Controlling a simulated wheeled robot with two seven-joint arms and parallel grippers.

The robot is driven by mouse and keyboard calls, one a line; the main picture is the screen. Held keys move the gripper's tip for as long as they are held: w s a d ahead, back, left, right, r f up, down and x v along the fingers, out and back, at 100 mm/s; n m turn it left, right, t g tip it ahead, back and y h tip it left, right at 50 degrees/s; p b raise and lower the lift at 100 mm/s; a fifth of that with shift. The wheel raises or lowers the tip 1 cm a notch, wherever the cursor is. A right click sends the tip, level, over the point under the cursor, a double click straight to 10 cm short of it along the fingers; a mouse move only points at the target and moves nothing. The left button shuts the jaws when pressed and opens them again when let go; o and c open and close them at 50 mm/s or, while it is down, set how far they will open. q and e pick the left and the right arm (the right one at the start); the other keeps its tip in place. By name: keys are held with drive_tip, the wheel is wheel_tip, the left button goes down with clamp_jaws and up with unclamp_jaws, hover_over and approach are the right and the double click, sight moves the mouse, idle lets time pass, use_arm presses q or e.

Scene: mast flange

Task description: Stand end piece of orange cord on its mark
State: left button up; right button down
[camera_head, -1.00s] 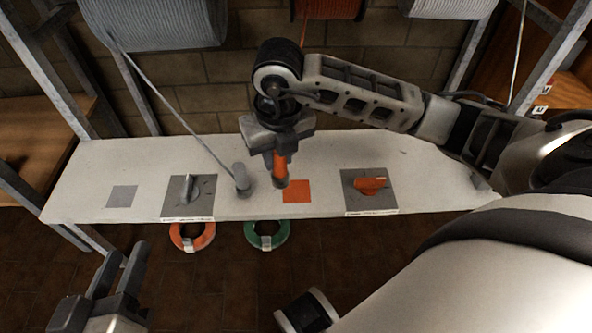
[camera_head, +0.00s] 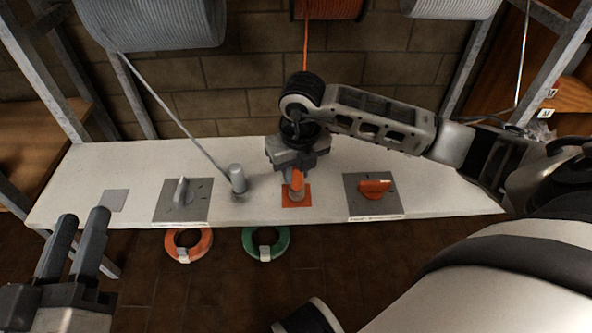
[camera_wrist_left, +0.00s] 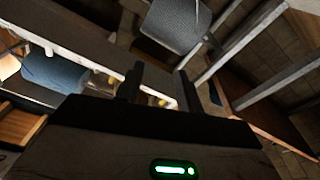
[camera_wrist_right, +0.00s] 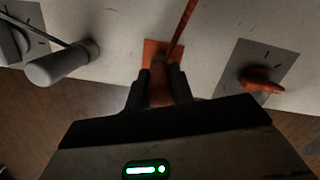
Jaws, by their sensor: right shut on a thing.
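The orange end piece (camera_head: 297,179) of the orange cord is held upright in my right gripper (camera_head: 291,180), over the orange square mark (camera_head: 288,203) on the white shelf. Its lower end appears at or just above the mark; I cannot tell if it touches. In the right wrist view the end piece (camera_wrist_right: 160,92) sits between the fingers of my right gripper (camera_wrist_right: 159,90), with the orange mark (camera_wrist_right: 153,46) behind it and the orange cord (camera_wrist_right: 182,32) running up. My left gripper (camera_head: 85,232) is open and empty, left of and in front of the shelf.
A grey end piece (camera_head: 238,179) with its cord stands left of the orange mark. Plates with a grey knob (camera_head: 181,192) and an orange knob (camera_head: 375,187) lie on either side. A grey square (camera_head: 115,200) is bare. Orange (camera_head: 189,257) and green (camera_head: 281,243) rings hang at the front edge.

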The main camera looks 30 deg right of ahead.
drive_tip(key=shift+f, duration=0.15)
drive_tip(key=c, duration=1.2)
unclamp_jaws()
